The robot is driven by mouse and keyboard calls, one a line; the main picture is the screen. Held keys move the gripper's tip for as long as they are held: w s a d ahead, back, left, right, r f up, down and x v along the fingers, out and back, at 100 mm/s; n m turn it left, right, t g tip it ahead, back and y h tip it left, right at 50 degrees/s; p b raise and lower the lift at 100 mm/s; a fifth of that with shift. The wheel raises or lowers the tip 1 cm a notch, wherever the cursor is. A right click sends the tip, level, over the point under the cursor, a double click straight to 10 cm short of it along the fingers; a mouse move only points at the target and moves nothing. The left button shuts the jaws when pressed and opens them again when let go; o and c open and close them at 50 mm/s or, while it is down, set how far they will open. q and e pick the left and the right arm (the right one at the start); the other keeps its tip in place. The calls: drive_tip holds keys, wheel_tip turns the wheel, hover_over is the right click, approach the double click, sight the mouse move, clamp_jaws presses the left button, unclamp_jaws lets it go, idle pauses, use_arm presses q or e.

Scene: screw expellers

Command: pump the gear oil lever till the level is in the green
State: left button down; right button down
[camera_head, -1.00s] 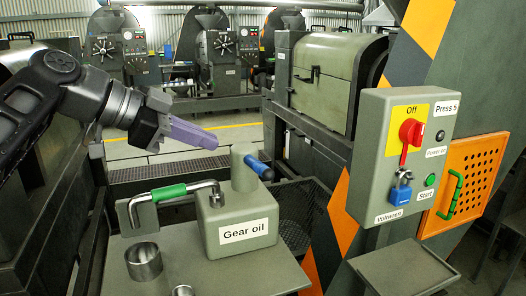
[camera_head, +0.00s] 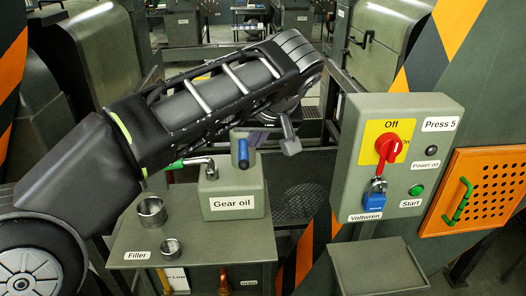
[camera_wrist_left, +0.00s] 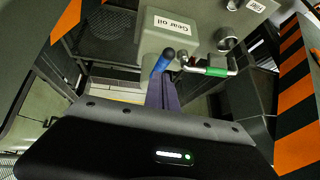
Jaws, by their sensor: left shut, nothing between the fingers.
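The grey gear oil box (camera_head: 237,203), with its "Gear oil" label, stands on a grey stand. A green handle on a bent metal bar (camera_wrist_left: 216,72) is beside the box, mostly hidden by my arm in the head view. My left gripper (camera_head: 262,138) is behind the blue handle. Its purple fingers (camera_wrist_left: 161,92) are shut and empty, close by the blue handle; I cannot tell whether they touch. A "Low" label (camera_head: 177,278) shows below the stand top; I see no green level zone. My right gripper is out of view.
Two open metal cups, a larger (camera_head: 151,211) and a smaller (camera_head: 171,248), stand on the stand top (camera_head: 130,235) near the "Filler" label. The Press 5 control box (camera_head: 397,160) stands at right. An orange perforated panel (camera_head: 490,190) is beyond it.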

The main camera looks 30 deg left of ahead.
sight(243, 154)
use_arm(q)
drive_tip(key=shift+s+a+r+n, duration=0.1)
drive_tip(key=shift+a+n, duration=0.25)
drive_tip(key=shift+n, duration=0.85)
drive_tip(key=shift+a, duration=0.1)
drive_tip(key=b+x, duration=0.4)
drive_tip(key=x, duration=0.1)
drive_tip(key=shift+f, duration=0.2)
drive_tip(key=shift+x, duration=0.8)
